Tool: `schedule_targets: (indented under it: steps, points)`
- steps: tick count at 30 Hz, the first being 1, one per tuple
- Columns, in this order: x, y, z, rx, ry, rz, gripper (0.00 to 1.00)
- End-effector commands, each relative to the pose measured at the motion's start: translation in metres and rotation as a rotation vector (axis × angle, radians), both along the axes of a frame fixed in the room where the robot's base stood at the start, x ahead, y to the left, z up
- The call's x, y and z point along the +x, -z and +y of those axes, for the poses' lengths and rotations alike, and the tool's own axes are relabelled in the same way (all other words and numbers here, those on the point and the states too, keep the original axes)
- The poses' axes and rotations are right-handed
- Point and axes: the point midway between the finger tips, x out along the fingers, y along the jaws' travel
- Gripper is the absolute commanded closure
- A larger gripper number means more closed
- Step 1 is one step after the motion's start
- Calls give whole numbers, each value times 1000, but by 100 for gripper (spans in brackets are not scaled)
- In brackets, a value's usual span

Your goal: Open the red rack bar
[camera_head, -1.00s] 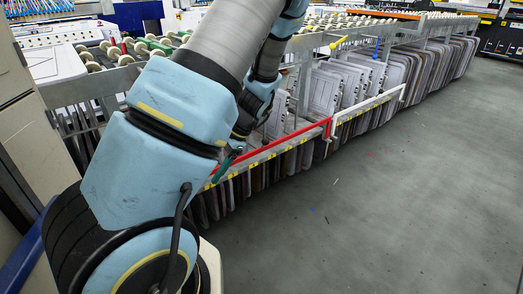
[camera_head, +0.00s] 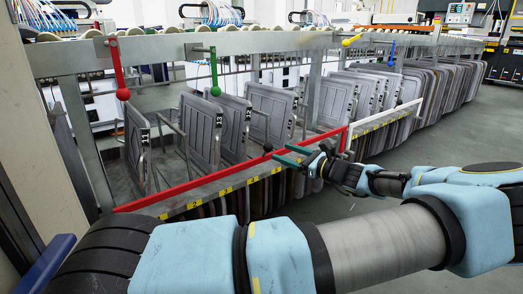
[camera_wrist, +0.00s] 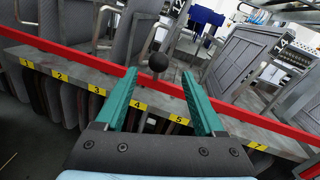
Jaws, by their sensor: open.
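The red rack bar (camera_head: 190,185) runs slantwise along the front top edge of the near rack section; it also crosses the wrist view (camera_wrist: 60,52). A black ball knob (camera_head: 267,147) stands up at the bar, near its right part. My gripper (camera_head: 283,154) is open, its green fingers pointing at the knob from the right front. In the wrist view, my gripper (camera_wrist: 160,74) has a finger on either side of the knob (camera_wrist: 158,62), which shows about level with the fingertips. Whether the fingers touch the bar, I cannot tell.
Numbered grey panels (camera_head: 200,130) stand in the rack behind the bar. A white bar (camera_head: 385,121) continues to the right. A red-handled lever (camera_head: 122,93) and a green-handled lever (camera_head: 215,90) hang from the upper rail. Grey floor is open at the right.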

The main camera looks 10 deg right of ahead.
Motion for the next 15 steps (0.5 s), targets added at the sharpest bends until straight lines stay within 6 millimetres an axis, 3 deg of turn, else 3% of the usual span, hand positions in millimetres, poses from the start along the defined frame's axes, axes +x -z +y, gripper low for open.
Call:
schedule_targets:
  steps: [15]
  points:
    - [64,2,60,-1,-6,2,29]
